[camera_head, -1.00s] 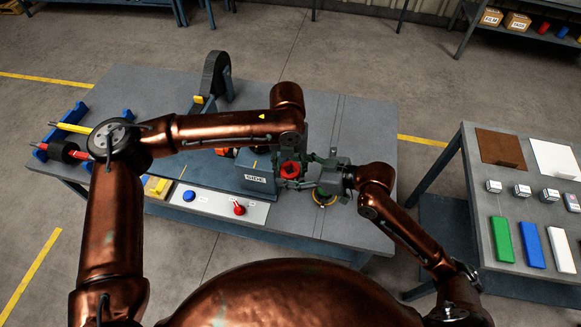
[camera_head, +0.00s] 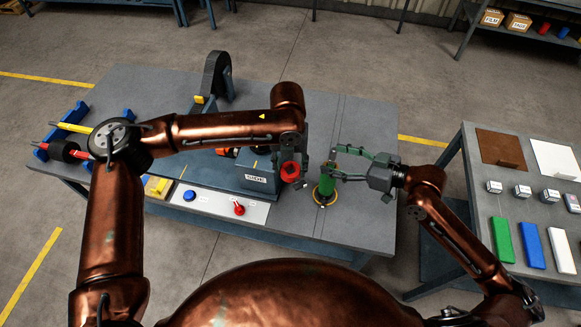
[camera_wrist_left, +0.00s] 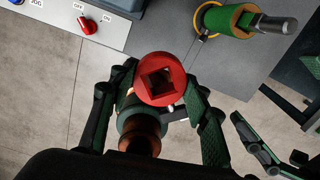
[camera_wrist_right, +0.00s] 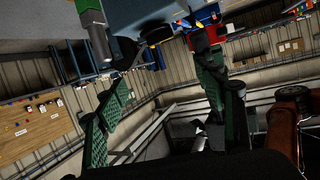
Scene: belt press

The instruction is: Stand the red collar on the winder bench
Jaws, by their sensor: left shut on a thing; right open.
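The red collar (camera_head: 290,170), with a square hole in its face, is held above the grey bench (camera_head: 362,130), right of the box marked SIDE. My left gripper (camera_head: 298,158) is shut on it, partly hidden by its own arm. In the left wrist view the collar (camera_wrist_left: 160,78) sits between the fingers, its square hole facing the camera. My right gripper (camera_head: 342,164) is open and empty, a short way right of the collar. It also shows at the lower right of the left wrist view (camera_wrist_left: 245,140).
A green roll (camera_head: 327,182) with a metal shaft stands in a yellow-ringed base (camera_head: 323,200) near the right gripper's fingertips. The SIDE box (camera_head: 256,178) and a switch panel (camera_head: 215,203) lie left. The bench's right part is clear.

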